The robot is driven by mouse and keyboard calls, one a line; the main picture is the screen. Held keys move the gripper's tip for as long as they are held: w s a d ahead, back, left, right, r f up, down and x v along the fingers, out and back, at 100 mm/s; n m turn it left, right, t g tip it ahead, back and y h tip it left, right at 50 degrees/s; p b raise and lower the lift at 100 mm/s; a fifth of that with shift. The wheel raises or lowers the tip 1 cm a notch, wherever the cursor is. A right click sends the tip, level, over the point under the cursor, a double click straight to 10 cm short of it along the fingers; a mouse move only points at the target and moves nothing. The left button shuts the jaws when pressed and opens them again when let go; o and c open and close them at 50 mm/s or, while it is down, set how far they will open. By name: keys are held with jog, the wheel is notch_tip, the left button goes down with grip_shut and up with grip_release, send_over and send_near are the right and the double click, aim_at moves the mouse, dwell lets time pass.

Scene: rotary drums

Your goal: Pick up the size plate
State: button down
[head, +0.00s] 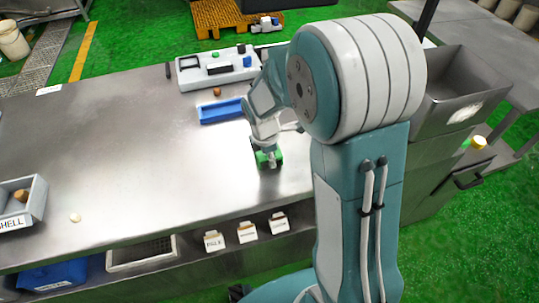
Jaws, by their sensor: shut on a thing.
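My gripper (270,158) is low over the right part of the steel table (130,140). It is shut on a small green piece (261,158), which shows on both sides of the fingers. This green piece may be the size plate, but its shape is partly hidden by the gripper. I cannot tell whether it touches the table. My arm hides the area to the right.
A blue tray (220,110) lies just behind the gripper, and a grey tray (206,79) with small parts stands farther back. A small brown piece (217,92) lies between them. A bin labelled SHELL (38,202) is at the left. The table's middle is clear.

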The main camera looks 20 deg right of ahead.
notch_tip(320, 180, up, 3)
jog(key=shift+r, duration=0.15)
jog(key=s+a+r, duration=0.9)
jog(key=a, duration=0.1)
jog(key=shift+s+r, duration=0.3)
jog(key=shift+s, duration=0.1)
